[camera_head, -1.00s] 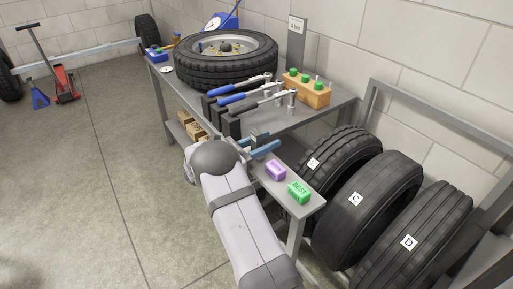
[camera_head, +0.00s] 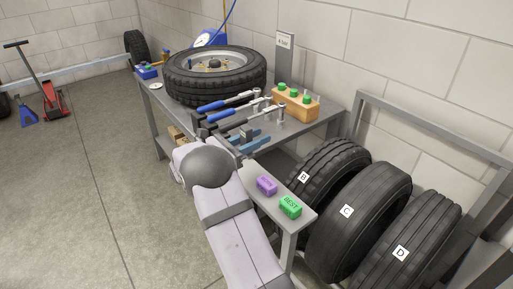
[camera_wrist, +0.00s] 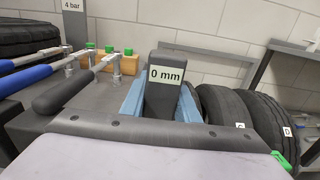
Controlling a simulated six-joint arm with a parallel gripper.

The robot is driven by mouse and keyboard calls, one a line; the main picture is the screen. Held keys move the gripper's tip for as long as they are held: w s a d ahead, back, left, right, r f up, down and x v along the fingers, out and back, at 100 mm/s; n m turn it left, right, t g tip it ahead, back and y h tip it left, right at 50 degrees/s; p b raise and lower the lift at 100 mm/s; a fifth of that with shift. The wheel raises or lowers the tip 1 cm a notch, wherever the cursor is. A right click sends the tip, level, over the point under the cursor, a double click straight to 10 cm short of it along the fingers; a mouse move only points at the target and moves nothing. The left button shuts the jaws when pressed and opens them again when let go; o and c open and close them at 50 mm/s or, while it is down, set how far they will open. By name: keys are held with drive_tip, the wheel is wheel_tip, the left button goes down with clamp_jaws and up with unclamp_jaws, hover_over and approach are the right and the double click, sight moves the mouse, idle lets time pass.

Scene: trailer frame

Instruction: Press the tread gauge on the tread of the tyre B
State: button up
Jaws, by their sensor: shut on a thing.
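My gripper (camera_head: 252,143) has blue fingers and is shut on the tread gauge (camera_wrist: 165,88), a dark block with a white label reading "0 mm" in the wrist view. In the head view the gripper is over the bench beside the torque wrenches, and the gauge shows only as a small dark piece between the fingers. Tyre B (camera_head: 331,167) stands in the rack right of the bench, its white "B" label facing front. The gripper is left of the tyre and apart from it. In the wrist view tyre B is mostly hidden behind the right finger.
Tyre C (camera_head: 362,222) and tyre D (camera_head: 408,250) stand beside tyre B. Torque wrenches (camera_head: 237,103), a wooden socket block (camera_head: 296,104) and a wheel (camera_head: 214,75) are on the bench.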

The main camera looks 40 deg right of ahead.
drive_tip(key=s+d+m+g+y+b, duration=0.25)
drive_tip(key=s+d+m+g, duration=0.45)
drive_tip(key=s+d, duration=1.9)
drive_tip(key=w+d+r+n+t+h, duration=0.2)
drive_tip(key=w+d+n, duration=0.15)
drive_tip(key=d, duration=0.25)
drive_tip(key=w+f+n+t, duration=0.2)
drive_tip(key=w+n+t, duration=0.4)
drive_tip(key=w+t, duration=0.3)
drive_tip(key=w+d, duration=0.1)
drive_tip(key=w, duration=0.3)
drive_tip(key=shift+w+f, duration=0.2)
drive_tip(key=shift+f, duration=0.05)
drive_tip(key=shift+f, duration=0.1)
drive_tip(key=shift+f+b, duration=1.35)
drive_tip(key=shift+f, duration=1.35)
